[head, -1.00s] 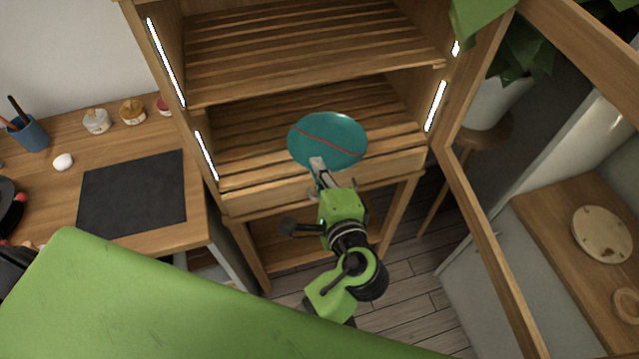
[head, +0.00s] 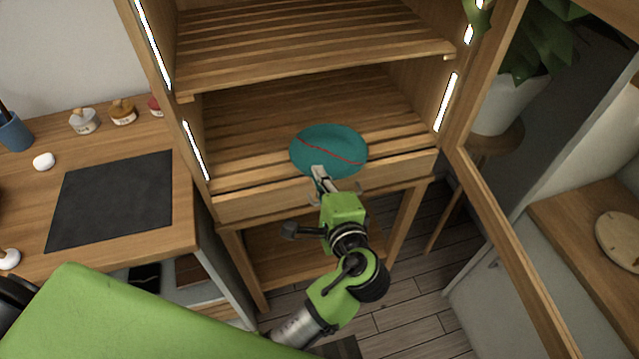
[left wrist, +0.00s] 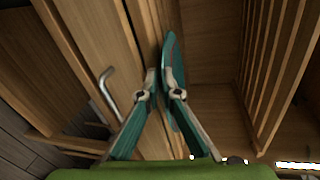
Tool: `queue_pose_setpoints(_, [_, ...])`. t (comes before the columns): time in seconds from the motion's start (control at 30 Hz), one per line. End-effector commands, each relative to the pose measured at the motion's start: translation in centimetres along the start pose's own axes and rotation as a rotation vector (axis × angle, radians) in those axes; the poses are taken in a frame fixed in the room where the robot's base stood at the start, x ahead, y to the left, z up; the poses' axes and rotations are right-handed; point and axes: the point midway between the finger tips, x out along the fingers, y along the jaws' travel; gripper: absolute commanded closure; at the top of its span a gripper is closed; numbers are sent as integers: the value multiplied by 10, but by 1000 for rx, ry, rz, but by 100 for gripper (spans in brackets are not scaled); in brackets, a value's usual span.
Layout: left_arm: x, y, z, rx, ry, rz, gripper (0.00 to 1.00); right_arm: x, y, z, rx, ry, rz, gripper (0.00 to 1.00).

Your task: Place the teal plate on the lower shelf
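The teal plate (head: 322,142), with a thin red line across it, is in the head view at the front of the lower shelf (head: 250,130), overlapping its front edge. Whether it touches the slats cannot be told. My left gripper (head: 318,172) is at the plate's near rim, with its fingers closed on it. In the left wrist view the plate (left wrist: 170,45) shows nearly edge-on at the fingertips (left wrist: 161,78). My right gripper is not in view.
The slatted upper shelf (head: 310,40) hangs above, with lit strips on the cabinet's side posts. An open door frame (head: 500,240) stands at the right. A desk with a black mat (head: 110,200) is at the left. The lower shelf's back is clear.

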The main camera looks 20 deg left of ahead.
Motion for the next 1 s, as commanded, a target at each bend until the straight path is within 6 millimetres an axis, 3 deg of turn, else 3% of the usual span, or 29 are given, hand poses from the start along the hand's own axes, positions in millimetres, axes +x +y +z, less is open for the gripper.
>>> queue_pose_setpoints(0.33, [0,1,0,0,0,-2,100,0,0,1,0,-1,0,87])
queue_pose_setpoints(0.4, [0,2,0,1,0,0,78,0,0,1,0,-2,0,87])
queue_pose_setpoints(0.8, [-1,-3,0,-1,0,-1,78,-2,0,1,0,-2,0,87])
queue_pose_setpoints(1.0, [-32,-4,0,1,2,5,78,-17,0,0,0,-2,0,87])
